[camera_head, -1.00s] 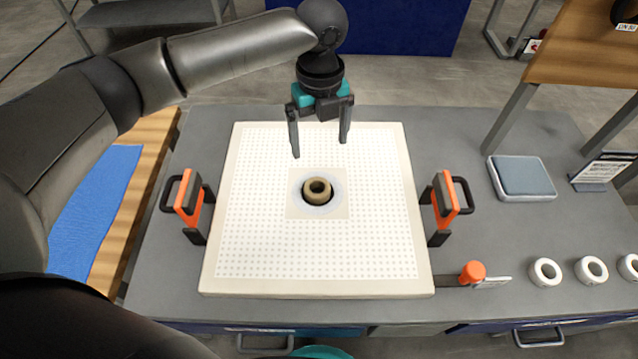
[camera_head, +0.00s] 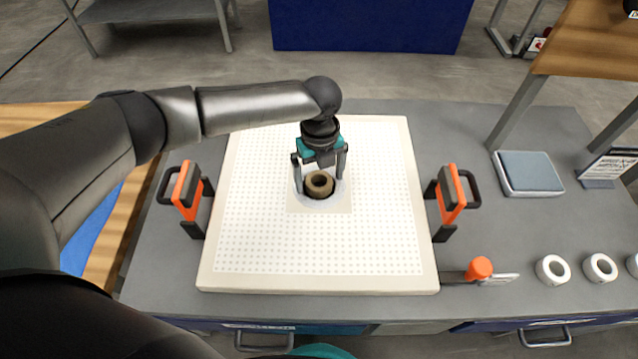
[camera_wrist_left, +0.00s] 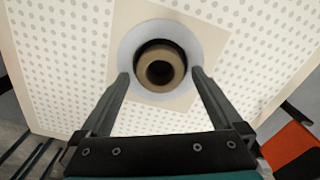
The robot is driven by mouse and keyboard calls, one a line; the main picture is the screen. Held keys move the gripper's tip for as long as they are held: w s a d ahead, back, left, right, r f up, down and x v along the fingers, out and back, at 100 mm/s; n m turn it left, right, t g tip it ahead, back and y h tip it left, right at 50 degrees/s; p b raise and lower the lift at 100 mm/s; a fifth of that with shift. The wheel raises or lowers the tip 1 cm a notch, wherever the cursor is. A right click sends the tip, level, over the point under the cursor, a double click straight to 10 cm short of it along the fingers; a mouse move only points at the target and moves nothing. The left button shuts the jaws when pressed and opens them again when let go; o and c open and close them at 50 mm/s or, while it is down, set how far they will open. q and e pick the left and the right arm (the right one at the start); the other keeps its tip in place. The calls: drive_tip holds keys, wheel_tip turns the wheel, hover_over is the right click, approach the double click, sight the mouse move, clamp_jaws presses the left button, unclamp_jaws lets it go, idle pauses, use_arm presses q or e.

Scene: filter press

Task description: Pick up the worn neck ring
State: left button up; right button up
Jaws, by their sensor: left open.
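The worn neck ring (camera_head: 319,184) is a small brown-tan ring. It sits in the round hole at the centre of the white perforated plate (camera_head: 260,240), with a pale grey collar around it. My left gripper (camera_head: 320,188) is open above the plate, its two fingers on either side of the ring. In the left wrist view the ring (camera_wrist_left: 160,70) shows between the fingertips of the left gripper (camera_wrist_left: 160,76), with a gap on both sides. I cannot tell how high the fingertips are. My right gripper is not in view.
Orange-and-black clamps stand at the plate's left (camera_head: 187,195) and right (camera_head: 450,195) sides. An orange knob (camera_head: 479,268) is near the front right corner. White rings (camera_head: 552,270) and a grey-blue pad (camera_head: 528,173) lie on the bench at the right.

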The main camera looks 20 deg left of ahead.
use_arm(q)
drive_tip(key=shift+f, duration=0.35)
drive_tip(key=shift+c, duration=0.2)
drive_tip(key=c, duration=1.3)
drive_tip(key=shift+c, duration=0.2)
drive_tip(key=shift+r, duration=0.15)
